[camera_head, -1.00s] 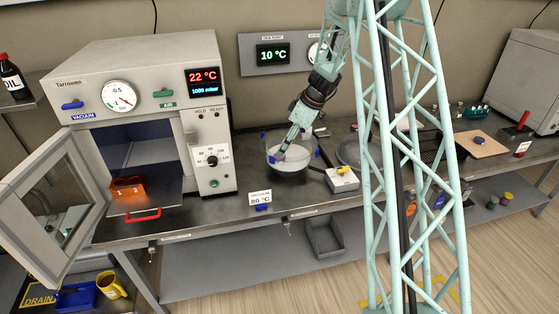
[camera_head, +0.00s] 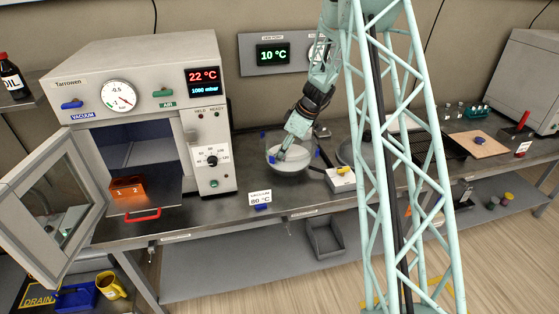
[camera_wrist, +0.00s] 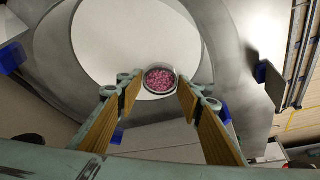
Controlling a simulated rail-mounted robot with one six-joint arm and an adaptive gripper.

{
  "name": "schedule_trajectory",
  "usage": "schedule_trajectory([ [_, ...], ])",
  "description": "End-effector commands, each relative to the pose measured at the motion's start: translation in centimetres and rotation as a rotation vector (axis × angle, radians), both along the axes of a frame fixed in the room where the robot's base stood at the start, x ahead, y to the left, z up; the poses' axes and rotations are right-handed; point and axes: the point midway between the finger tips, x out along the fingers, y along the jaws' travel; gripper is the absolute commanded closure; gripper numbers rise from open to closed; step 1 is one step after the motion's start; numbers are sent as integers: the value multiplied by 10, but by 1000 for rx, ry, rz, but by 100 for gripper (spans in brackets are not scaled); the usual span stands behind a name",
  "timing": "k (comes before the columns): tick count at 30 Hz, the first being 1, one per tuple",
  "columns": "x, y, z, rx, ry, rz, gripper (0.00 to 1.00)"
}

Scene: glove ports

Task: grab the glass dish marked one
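A small round clear dish (camera_wrist: 159,79) filled with pink granules stands on a white disc (camera_wrist: 105,40) in the wrist view. No number on it can be read. My gripper (camera_wrist: 161,99) is open, its two wooden-faced fingers on either side of the dish's near edge. A gap shows on both sides and nothing is held. In the head view my gripper (camera_head: 277,158) reaches down into a wide glass bowl (camera_head: 292,170) with blue clips on its rim. The dish cannot be made out there.
Left of the bowl stands a vacuum oven (camera_head: 140,85) with its door (camera_head: 50,205) open. Inside it is an orange block (camera_head: 127,187) marked 1 and 2. The bowl's wall surrounds my gripper.

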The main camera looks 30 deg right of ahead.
Motion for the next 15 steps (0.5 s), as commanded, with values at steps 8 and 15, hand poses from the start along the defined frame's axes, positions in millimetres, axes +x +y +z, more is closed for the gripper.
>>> schedule_trajectory([
  [8, 0, 0, 0, 0, 0, 0, 80],
  [15, 0, 0, 0, 0, 0, 0, 80],
])
